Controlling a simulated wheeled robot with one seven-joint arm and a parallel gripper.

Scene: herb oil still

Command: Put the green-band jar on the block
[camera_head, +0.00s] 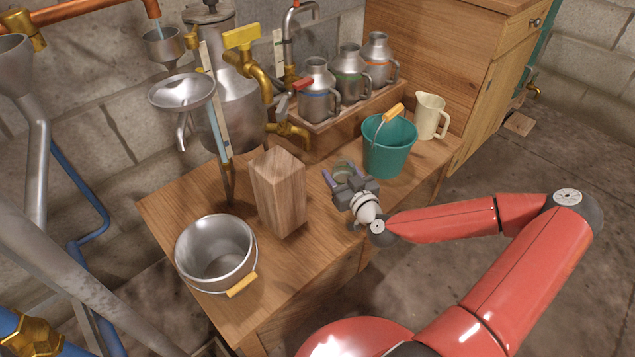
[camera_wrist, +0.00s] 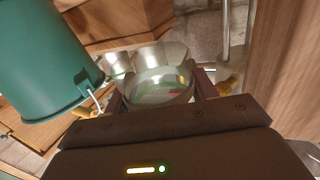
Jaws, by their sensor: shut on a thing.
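A clear glass jar (camera_wrist: 160,92) is between the two fingers of my gripper (camera_head: 343,178), which is shut on it. A little green shows on the jar in the wrist view, but I cannot make out a full band. In the head view the jar (camera_head: 344,171) is small and partly hidden by the gripper. The block (camera_head: 279,195) is a tall upright wooden block on the bench, left of my gripper and apart from it. Its bare top (camera_head: 277,163) is clear. I cannot tell whether the jar touches the bench.
A teal bucket (camera_head: 388,148) stands close right of my gripper, with a cream jug (camera_head: 429,117) beyond. A metal bucket (camera_head: 214,250) stands left of the block. Behind are the still (camera_head: 222,100), brass taps, and a shelf with a green-banded metal jug (camera_head: 351,77) between two others.

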